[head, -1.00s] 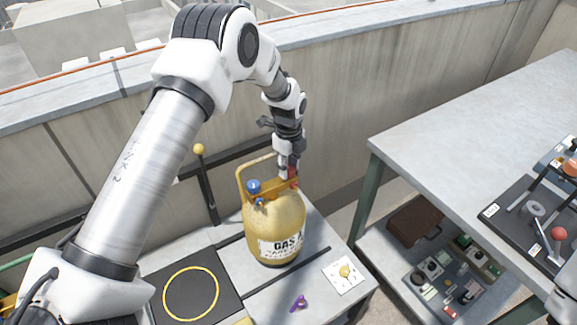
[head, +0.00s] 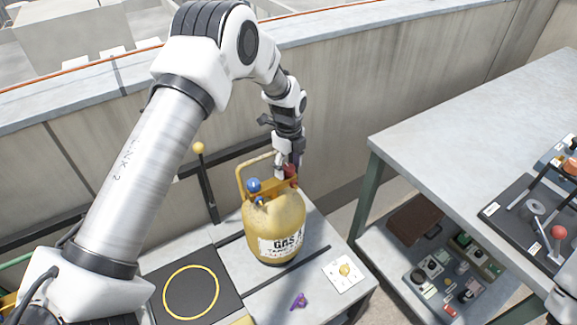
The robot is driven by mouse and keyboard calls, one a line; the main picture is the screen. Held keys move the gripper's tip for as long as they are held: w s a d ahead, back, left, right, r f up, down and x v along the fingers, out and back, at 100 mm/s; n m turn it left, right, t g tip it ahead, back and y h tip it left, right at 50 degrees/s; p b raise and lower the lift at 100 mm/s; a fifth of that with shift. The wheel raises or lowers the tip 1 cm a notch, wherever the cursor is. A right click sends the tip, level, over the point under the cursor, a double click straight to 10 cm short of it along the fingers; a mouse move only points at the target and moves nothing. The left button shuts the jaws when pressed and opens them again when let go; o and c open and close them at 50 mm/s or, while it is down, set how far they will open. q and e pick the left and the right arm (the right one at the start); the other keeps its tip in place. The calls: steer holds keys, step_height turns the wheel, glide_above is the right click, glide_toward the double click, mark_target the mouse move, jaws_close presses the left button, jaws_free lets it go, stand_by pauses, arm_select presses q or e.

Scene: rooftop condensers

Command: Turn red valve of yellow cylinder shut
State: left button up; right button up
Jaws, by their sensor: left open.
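The yellow gas cylinder (head: 277,222) stands upright on the grey bench, with a dark-lettered GAS label on its front. The red valve (head: 291,171) is at its top right, beside the collar. A blue knob (head: 253,185) sits at its top left. My left gripper (head: 287,165) points down at the red valve with its fingers open. One finger shows left of the valve; whether the fingers touch it I cannot tell.
A black mat with a yellow ring (head: 191,292), a purple item (head: 299,301) and a white plate with a yellow knob (head: 344,271) are near the cylinder. A yellow-tipped lever (head: 199,148) stands behind. A table (head: 470,140) is at right.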

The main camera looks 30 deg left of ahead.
mark_target(288, 167)
arm_select(q)
step_height(288, 167, up, 12)
steer(key=shift+f, duration=0.2)
stand_by(0.4)
